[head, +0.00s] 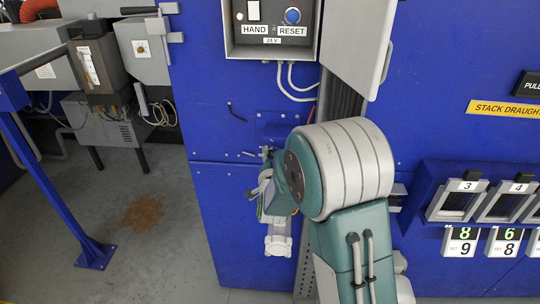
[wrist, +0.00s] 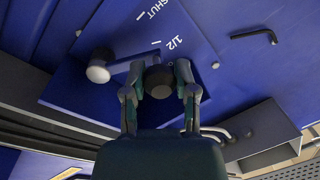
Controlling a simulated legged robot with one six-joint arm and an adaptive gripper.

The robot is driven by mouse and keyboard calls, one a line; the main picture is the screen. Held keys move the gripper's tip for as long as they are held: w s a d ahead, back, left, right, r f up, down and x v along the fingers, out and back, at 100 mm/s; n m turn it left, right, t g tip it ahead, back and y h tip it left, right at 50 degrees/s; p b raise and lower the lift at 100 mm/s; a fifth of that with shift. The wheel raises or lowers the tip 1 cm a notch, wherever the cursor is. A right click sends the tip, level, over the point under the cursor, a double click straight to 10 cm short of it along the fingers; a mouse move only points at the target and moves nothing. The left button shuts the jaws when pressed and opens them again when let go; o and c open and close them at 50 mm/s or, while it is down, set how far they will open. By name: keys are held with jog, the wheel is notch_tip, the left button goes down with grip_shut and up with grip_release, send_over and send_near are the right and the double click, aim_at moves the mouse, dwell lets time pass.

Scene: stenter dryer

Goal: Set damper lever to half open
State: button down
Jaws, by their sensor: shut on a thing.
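In the wrist view, the damper lever (wrist: 128,64) is a grey bar on a blue plate (wrist: 113,22) marked SHUT and 1/2. It runs from a round pale-faced hub (wrist: 98,71) to a dark round knob (wrist: 158,82). My gripper (wrist: 159,68) has a finger on each side of the knob and is shut on it. The lever's knob end lies close to the tick beside the 1/2 label. Any marks further along the plate are hidden behind the gripper or out of view. In the head view, my arm hides most of the lever.
A hook-shaped black rod (wrist: 254,36) sticks out of the blue panel beside the plate.

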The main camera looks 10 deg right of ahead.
jog(key=shift+c, duration=1.9)
grip_release()
jog(key=v, duration=1.2)
jog(key=shift+w+a, duration=0.1)
jog(key=s+r+n+g+y, duration=0.1)
jog(key=s+r+n+g, duration=0.1)
jog(key=s, duration=0.6)
jog(key=s+d+r+n+g+y, duration=0.1)
jog(key=s+r+n+g, duration=0.2)
jog(key=s+g, duration=0.3)
jog(key=s+r+n+g+y, duration=0.1)
jog(key=s+r+n+g, duration=0.2)
jog(key=s, duration=0.8)
jog(key=shift+d+n+g+y, duration=0.4)
jog(key=shift+n+g, duration=0.4)
jog(key=shift+n, duration=0.3)
